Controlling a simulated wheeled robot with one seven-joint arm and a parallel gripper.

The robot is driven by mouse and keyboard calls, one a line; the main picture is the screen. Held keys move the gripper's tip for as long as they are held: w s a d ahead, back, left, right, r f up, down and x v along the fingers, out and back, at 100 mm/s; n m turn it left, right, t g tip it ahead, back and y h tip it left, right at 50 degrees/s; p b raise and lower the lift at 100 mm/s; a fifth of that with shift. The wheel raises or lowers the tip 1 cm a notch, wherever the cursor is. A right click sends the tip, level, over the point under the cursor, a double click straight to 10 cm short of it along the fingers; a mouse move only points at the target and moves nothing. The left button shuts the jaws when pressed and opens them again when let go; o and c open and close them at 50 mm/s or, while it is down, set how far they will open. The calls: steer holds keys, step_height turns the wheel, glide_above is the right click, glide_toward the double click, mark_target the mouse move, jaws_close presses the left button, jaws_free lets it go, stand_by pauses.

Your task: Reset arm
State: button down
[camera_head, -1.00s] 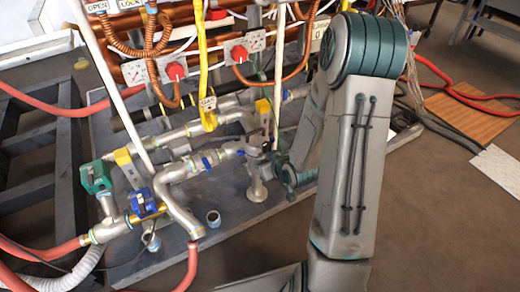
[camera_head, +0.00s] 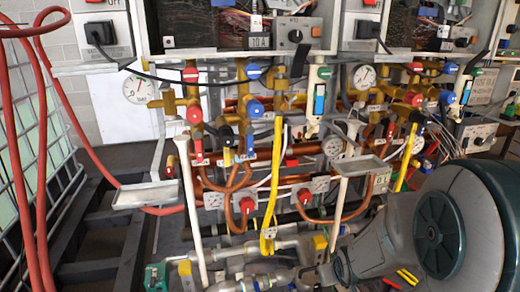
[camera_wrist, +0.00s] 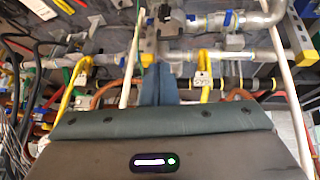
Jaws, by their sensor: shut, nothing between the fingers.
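My gripper (camera_wrist: 158,72) shows in the wrist view as narrow blue-grey fingers standing together above its dark housing. It is shut with nothing between the fingers. Behind it are grey metal pipes and yellow-tagged fittings, and I cannot tell how near they are. In the head view my arm (camera_head: 440,232) reaches in from the lower right, its large teal-and-grey joint close to the camera. The arm's far end is near the lower pipes, where the gripper is too cluttered to make out clearly.
The heater rig fills the head view, with red valve knobs (camera_head: 305,196), copper pipes, pressure gauges (camera_head: 139,89) and a yellow strap (camera_head: 272,190). A metal tray (camera_head: 146,195) juts out at left. Red hoses (camera_head: 22,165) hang at the far left beside a wire cage.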

steer(key=s+a+r+g+p, duration=0.1)
steer(key=s+r+p, duration=0.4)
steer(key=r, duration=0.4)
steer(key=s+a+r+m+g+p, duration=0.1)
steer(key=s+r+p, duration=0.3)
steer(key=r, duration=0.6)
steer(key=s+a+r+m+g+p, duration=0.1)
steer(key=s+a+r+p, duration=0.2)
steer(key=r, duration=0.7)
steer(key=s+p, duration=0.2)
steer(key=p, duration=0.1)
steer(key=shift+s+g+y, duration=0.3)
steer(key=shift+s, duration=0.05)
